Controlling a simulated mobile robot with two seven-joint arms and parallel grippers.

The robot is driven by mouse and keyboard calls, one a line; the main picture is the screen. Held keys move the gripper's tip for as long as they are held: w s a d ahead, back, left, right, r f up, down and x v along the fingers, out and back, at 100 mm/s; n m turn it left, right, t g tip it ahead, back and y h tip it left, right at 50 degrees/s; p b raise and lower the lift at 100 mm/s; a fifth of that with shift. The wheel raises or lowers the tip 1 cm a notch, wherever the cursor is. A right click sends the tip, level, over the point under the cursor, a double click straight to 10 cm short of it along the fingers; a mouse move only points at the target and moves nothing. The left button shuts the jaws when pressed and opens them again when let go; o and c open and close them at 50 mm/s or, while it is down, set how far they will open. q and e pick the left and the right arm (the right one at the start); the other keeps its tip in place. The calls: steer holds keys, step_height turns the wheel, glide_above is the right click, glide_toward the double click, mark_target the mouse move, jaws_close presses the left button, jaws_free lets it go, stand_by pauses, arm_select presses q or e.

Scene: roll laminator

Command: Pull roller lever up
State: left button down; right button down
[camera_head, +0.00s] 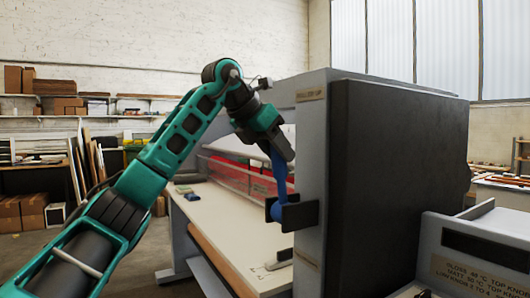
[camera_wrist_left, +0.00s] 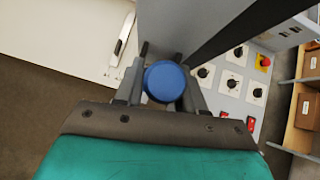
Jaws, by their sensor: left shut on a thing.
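The roller lever (camera_head: 279,178) is a blue handle with a rounded lower end, at a dark bracket (camera_head: 298,215) on the laminator's grey end frame. My left gripper (camera_head: 284,152) reaches it from above and is shut on it. In the left wrist view the lever's round blue end (camera_wrist_left: 165,82) sits between the two fingers of my left gripper (camera_wrist_left: 164,92). The gripper hides part of the handle. My right gripper is in neither view.
The laminator's pale table (camera_head: 225,220) extends left of the lever. Its large dark side cover (camera_head: 400,170) stands to the right. A control panel with several knobs (camera_wrist_left: 234,84) and a red-yellow button (camera_wrist_left: 264,61) lies close to the gripper. Shelves with boxes (camera_head: 65,105) stand far behind.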

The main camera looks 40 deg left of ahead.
arm_select(q)
steer(key=shift+w+d+r+g+y, duration=0.1)
steer(key=shift+w+d+g+y, duration=0.25)
steer(key=shift+w+g, duration=0.45)
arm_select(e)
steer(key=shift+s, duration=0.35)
arm_select(q)
steer(key=shift+w, duration=0.1)
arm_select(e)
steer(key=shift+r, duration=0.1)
arm_select(q)
steer(key=c, duration=0.8)
jaws_free()
steer(key=shift+w+d, duration=0.1)
steer(key=shift+w, duration=0.05)
steer(key=shift+o, duration=0.2)
steer(key=v, duration=1.3)
